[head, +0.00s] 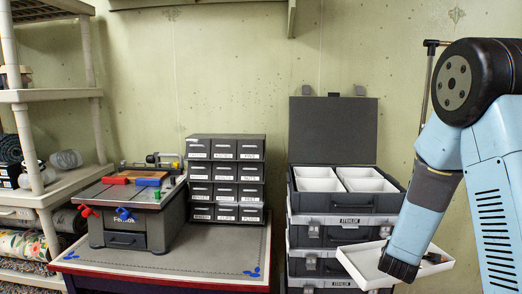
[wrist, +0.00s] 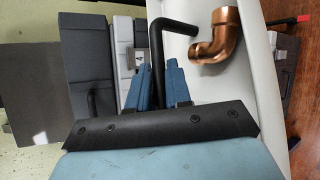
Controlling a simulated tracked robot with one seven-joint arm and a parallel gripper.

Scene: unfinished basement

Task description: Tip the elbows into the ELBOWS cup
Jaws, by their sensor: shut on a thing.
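A white tray (head: 362,267) is at the lower right in the head view, in front of the stacked cases; it also fills the upper right of the wrist view (wrist: 258,72). A copper elbow (wrist: 221,40) lies in it. My gripper (wrist: 164,80) is shut on a black bent bar (wrist: 157,48) that reaches over to the tray, like a handle. In the head view my gripper (head: 399,266) is at the tray and covers part of it. Several white cups (head: 320,185) sit in the open top case; I cannot read which is ELBOWS.
The open case (head: 345,202) has its lid (head: 333,130) raised behind the cups and stands on more stacked cases (head: 318,235). Left of it, a table holds a drawer cabinet (head: 226,178) and a small bench machine (head: 130,205). Shelving (head: 45,97) stands far left.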

